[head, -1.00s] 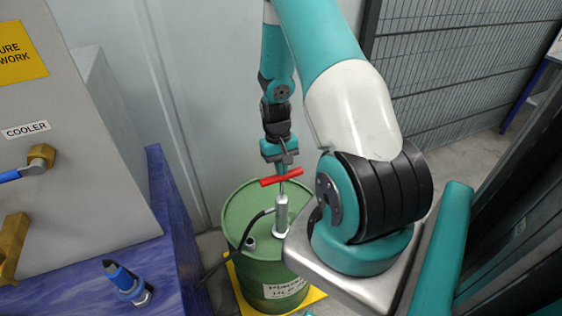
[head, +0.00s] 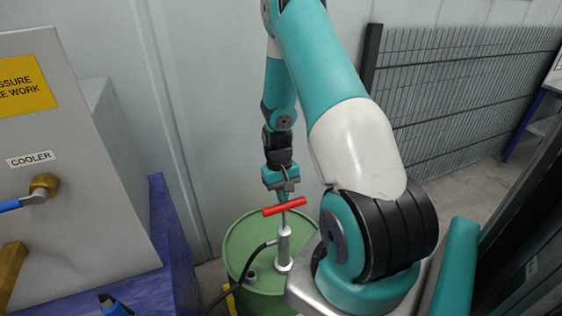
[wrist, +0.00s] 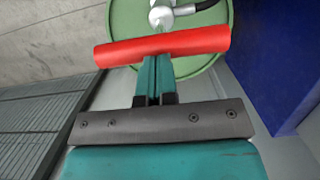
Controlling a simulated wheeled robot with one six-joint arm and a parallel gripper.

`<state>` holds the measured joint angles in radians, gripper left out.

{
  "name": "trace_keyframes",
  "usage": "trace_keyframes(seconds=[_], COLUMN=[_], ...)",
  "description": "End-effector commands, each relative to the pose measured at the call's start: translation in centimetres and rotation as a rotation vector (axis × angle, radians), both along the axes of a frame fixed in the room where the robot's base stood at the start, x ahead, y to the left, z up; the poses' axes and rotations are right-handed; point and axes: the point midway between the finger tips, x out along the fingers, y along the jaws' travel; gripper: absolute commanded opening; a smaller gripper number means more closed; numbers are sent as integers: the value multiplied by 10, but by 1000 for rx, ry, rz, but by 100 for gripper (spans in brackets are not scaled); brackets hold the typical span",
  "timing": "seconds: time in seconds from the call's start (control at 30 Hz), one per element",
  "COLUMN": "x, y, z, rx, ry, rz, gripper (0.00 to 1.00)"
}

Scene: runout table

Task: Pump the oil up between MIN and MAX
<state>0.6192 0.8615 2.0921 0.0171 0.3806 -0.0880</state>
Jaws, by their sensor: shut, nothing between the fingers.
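The red T-handle (head: 285,206) of the hand pump sits on a thin rod above the silver pump body (head: 284,248). The pump stands upright on the green drum (head: 240,250). My gripper (head: 286,192) is shut and empty, pointing down right at the handle from above. In the wrist view the closed fingertips (wrist: 156,60) meet the near edge of the red handle (wrist: 165,46) around its middle; whether they touch it I cannot tell. The oil level and the MIN and MAX marks are not in view.
A black hose (head: 242,268) runs from the pump down to the left. The grey cabinet labelled COOLER (head: 90,180) and its blue base (head: 160,230) stand on the left. A wall is close behind, and a mesh fence (head: 460,90) stands on the right.

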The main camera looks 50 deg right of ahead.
Motion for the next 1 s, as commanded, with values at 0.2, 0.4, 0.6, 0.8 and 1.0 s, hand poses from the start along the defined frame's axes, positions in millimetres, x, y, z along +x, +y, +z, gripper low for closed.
trace_keyframes(seconds=[0.2,0.4,0.6,0.8,1.0], x=[10,15,15,15,15], y=[-7,-9,-10,-10,-10], z=[45,75,86,86,86], rx=[-7,-5,-3,-3,-2], ry=[-9,-5,-2,-2,-2], rz=[-1,-1,-1,-1,-1], gripper=[0,0,0,0,0])
